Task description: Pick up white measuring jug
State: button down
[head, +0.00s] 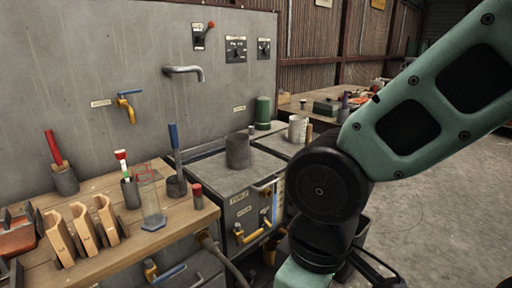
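A whitish, cup-like vessel (298,129) stands on the back bench right of the metal cabinet; it is the nearest match to the white measuring jug, but it is too small for me to make out a handle or markings. It looks upright, with nothing touching its top. My arm's green links and black joint fill the right side of the head view, just right of the vessel. My gripper is outside the picture.
A dark grey cylinder (237,150) stands on the metal cabinet (222,178), with a green canister (262,112) behind it. The wooden bench (190,222) at left holds wooden blocks, a clear beaker (151,207) and handled tools in pots. Open concrete floor (440,225) lies at right.

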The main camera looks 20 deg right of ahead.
aim_at(297, 133)
jog(key=l+u, duration=0.1)
jog(key=u, duration=0.25)
jog(key=l+u, duration=0.15)
jog(key=u, duration=0.15)
jog(key=l+u, duration=0.3)
jog(key=l, duration=0.5)
jog(key=l+u, duration=0.3)
jog(key=l, duration=1.35)
jog(key=k+l, duration=0.15)
jog(key=l, duration=0.7)
jog(key=i+l, duration=0.1)
jog(key=i, duration=0.4)
jog(key=u, duration=0.05)
